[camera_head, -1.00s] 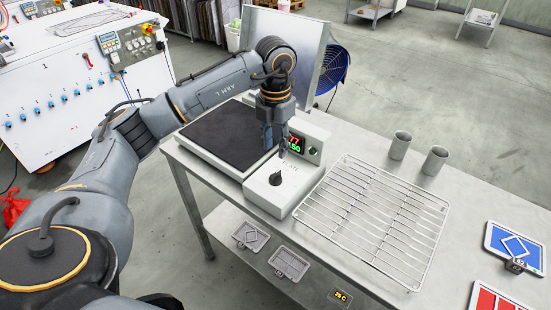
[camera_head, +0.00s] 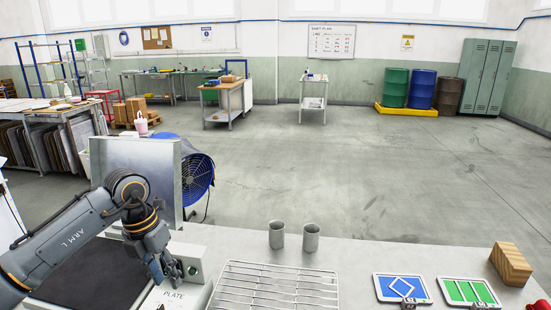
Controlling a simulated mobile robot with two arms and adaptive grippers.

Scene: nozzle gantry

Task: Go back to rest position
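My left gripper (camera_head: 168,277) is at the lower left, above the white control box (camera_head: 185,293) marked PLATE of the hot plate. Its fingers point down, and I cannot tell whether they are apart or closed; nothing clear shows between them. The dark flat plate (camera_head: 88,272) lies to its left, partly behind my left arm. The knob and display are mostly hidden or cut off. My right gripper is out of view.
A wire rack (camera_head: 275,286) lies right of the box, with two metal cups (camera_head: 277,235) behind it. A blue card (camera_head: 402,288), a green card (camera_head: 468,291) and a wooden block (camera_head: 511,264) are at right. A metal panel (camera_head: 135,165) and blue fan (camera_head: 198,179) stand behind the arm.

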